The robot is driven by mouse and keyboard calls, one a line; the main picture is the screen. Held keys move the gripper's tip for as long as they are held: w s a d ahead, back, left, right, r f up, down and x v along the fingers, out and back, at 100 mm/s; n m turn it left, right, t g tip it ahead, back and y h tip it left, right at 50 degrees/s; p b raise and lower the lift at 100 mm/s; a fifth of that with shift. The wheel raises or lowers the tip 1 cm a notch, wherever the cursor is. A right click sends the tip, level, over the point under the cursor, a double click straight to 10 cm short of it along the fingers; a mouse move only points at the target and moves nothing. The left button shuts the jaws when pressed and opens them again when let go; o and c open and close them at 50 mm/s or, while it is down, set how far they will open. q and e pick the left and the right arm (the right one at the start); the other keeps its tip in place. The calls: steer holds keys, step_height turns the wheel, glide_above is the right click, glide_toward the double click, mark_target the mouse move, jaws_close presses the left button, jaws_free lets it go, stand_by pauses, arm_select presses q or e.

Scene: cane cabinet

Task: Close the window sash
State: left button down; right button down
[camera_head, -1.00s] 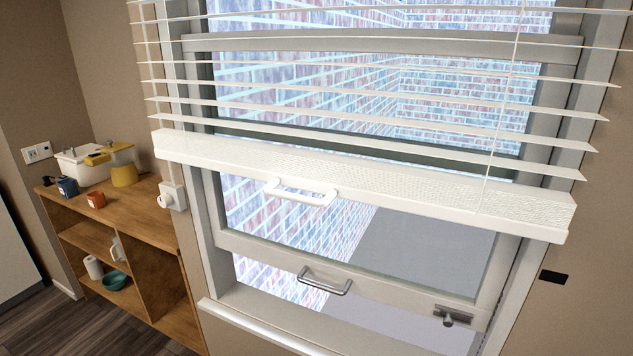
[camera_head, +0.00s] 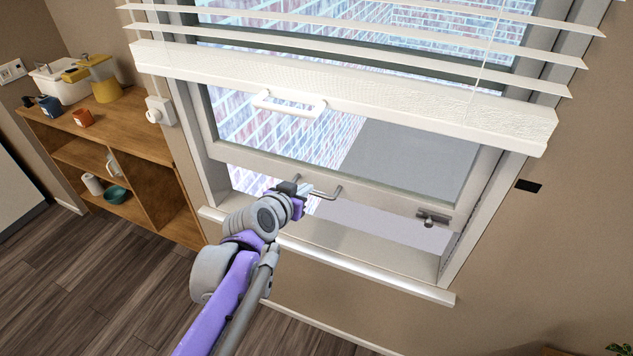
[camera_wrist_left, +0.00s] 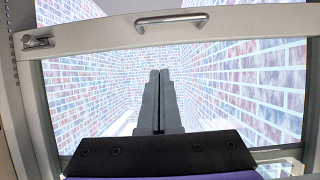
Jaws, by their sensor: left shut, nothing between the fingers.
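The window sash (camera_head: 375,200) is raised, with an open gap between its bottom rail and the sill (camera_head: 340,262). A metal bar handle (camera_head: 336,194) is on the rail, and a latch (camera_head: 432,217) is at its right. My left gripper (camera_head: 304,190) is shut and empty, overlapping the handle's left end in the head view; I cannot tell whether it touches. In the left wrist view the handle (camera_wrist_left: 172,20) and rail (camera_wrist_left: 250,22) cross the top, and the shut fingers (camera_wrist_left: 160,75) point toward them, visibly short of the handle. My right gripper is out of view.
A white blind (camera_head: 340,90) with its own pull (camera_head: 288,104) hangs over the upper window. A wooden shelf unit (camera_head: 130,140) with several small items stands at the left. The floor (camera_head: 90,285) in front of it looks clear.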

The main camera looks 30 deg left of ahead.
arm_select(q)
steer(key=w+f+b, duration=0.1)
steer(key=w+f, duration=0.7)
steer(key=shift+a, duration=0.35)
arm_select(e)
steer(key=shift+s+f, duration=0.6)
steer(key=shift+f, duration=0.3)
